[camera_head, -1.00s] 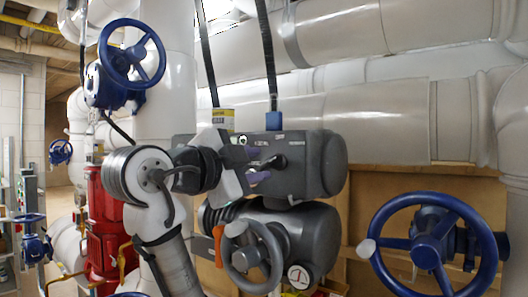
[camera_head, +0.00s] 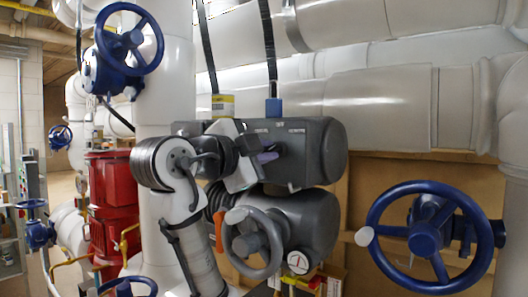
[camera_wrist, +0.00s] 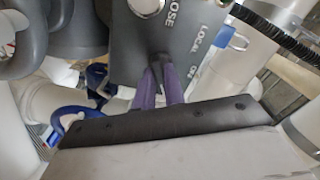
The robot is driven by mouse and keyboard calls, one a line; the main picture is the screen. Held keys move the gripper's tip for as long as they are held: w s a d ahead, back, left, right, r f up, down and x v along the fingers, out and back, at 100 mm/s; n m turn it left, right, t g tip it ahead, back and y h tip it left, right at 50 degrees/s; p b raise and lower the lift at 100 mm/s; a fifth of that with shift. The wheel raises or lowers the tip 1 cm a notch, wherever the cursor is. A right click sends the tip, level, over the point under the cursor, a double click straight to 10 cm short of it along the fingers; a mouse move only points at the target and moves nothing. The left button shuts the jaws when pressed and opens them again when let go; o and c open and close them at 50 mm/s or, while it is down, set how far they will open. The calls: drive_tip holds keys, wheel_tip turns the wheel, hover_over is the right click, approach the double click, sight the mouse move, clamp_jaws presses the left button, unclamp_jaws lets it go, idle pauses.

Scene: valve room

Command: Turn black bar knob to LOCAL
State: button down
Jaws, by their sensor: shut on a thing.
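The dark grey actuator housing (camera_head: 322,150) stands in the middle of the head view. My gripper (camera_head: 268,157) reaches its front face from the left, with purple fingers close together. In the wrist view, my gripper (camera_wrist: 160,80) is shut on the black bar knob (camera_wrist: 159,59), with one finger on each side. The knob's far end shows beyond the fingertips; the rest is hidden between them. White lettering reading LOCAL (camera_wrist: 209,36) is on the panel right of the knob, with another partly readable label below it. I cannot tell exactly where the knob points.
A round metal knob (camera_wrist: 146,6) sits near CLOSE lettering. A grey handwheel (camera_head: 252,244) and a pressure gauge (camera_head: 298,262) lie below the housing. A large blue handwheel (camera_head: 425,238) stands at right, another (camera_head: 129,40) at upper left. Pipes run behind.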

drive_tip(key=n+b, duration=0.5)
drive_tip(key=n, duration=1.8)
drive_tip(key=shift+d+n+b, duration=0.1)
drive_tip(key=shift+n+b, duration=0.2)
drive_tip(key=shift+n, duration=0.1)
idle(0.4)
drive_tip(key=c, duration=1.5)
unclamp_jaws()
drive_tip(key=shift+s, duration=0.1)
drive_tip(key=b+v, duration=0.5)
drive_tip(key=v, duration=0.8)
drive_tip(key=shift+s+a+b, duration=0.3)
drive_tip(key=shift+b, duration=0.1)
